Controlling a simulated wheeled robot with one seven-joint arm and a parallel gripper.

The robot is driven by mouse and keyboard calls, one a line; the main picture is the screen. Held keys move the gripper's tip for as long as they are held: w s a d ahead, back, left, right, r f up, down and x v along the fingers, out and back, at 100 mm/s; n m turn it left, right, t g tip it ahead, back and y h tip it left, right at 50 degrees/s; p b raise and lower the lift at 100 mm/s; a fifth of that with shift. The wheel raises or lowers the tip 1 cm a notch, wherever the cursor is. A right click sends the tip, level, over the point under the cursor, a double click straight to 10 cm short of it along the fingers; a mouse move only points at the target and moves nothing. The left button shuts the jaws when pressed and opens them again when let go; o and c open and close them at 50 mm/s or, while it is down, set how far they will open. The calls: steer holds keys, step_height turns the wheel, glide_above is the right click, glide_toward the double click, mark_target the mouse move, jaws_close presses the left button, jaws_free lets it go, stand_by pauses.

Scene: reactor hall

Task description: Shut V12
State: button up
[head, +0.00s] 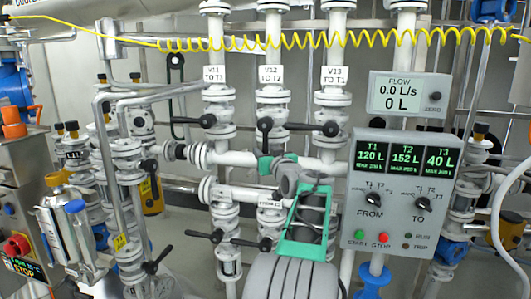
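The V12 label (270,75), reading "TO T2", is on the middle of three vertical white pipes. Below it is the V12 valve (272,97). Its black lever (265,140) points down along the pipe, while the levers beside it point left. My gripper (277,162), grey with green parts, is just below the lever's lower end in the picture. I cannot tell whether it touches the lever. The fingers are small and partly hidden by my wrist, so their opening is unclear.
The V11 lever (190,120) and V13 lever (305,127) flank V12 closely. A control box (400,185) with tank readouts stands at right, under a flow display (410,95) reading 0.0 L/s. A coiled yellow hose (300,42) crosses above. Lower pipes and levers crowd my arm.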

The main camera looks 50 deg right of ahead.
jaws_close()
stand_by(1.2)
